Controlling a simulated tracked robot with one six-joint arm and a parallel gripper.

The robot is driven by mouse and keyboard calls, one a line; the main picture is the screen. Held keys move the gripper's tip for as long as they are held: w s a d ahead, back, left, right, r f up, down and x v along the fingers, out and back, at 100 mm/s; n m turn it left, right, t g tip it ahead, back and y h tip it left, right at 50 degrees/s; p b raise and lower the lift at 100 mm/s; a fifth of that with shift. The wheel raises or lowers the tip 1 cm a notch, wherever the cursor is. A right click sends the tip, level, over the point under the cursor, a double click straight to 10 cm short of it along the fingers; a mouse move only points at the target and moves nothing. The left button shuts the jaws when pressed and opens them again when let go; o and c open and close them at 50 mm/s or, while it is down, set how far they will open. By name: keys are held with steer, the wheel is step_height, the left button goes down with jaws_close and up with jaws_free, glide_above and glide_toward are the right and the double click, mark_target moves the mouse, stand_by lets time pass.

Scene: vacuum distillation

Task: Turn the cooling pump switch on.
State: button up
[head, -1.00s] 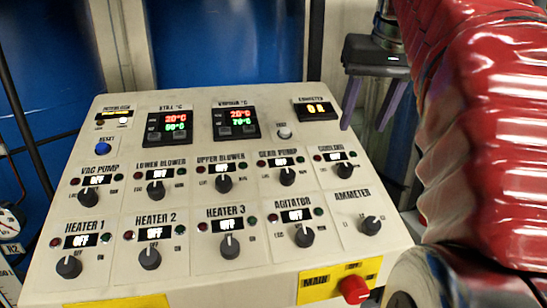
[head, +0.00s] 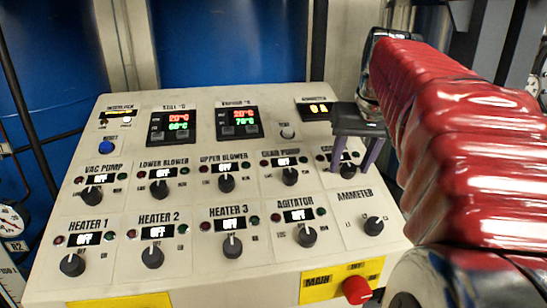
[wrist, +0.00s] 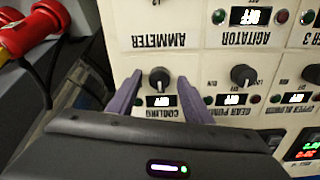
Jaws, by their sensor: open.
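The cooling pump switch is a black rotary knob under the COOLING label, at the right end of the upper knob row. In the wrist view, which shows the panel upside down, the cooling knob (wrist: 159,76) lies between the two purple fingertips of my gripper (wrist: 159,80). Its small display (wrist: 160,101) reads OFF. In the head view my gripper (head: 350,168) is open over the cooling knob (head: 347,170), fingers pointing down at the panel. The fingers straddle the knob; I cannot tell whether they touch it. The gripper body hides part of the COOLING label.
The sloped control panel (head: 195,270) carries several similar knobs close by, including the gear pump knob (head: 289,177) and the ammeter knob (head: 373,226). A red main switch (head: 355,290) sits at the lower front edge. A pressure gauge (head: 10,220) is at the far left.

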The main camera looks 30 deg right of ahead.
steer(key=shift+f, duration=0.1)
steer(key=shift+c, duration=0.4)
steer(key=c, duration=0.9)
steer(key=shift+w+a, duration=0.1)
steer(key=shift+a, duration=0.05)
steer(key=shift+c, duration=0.4)
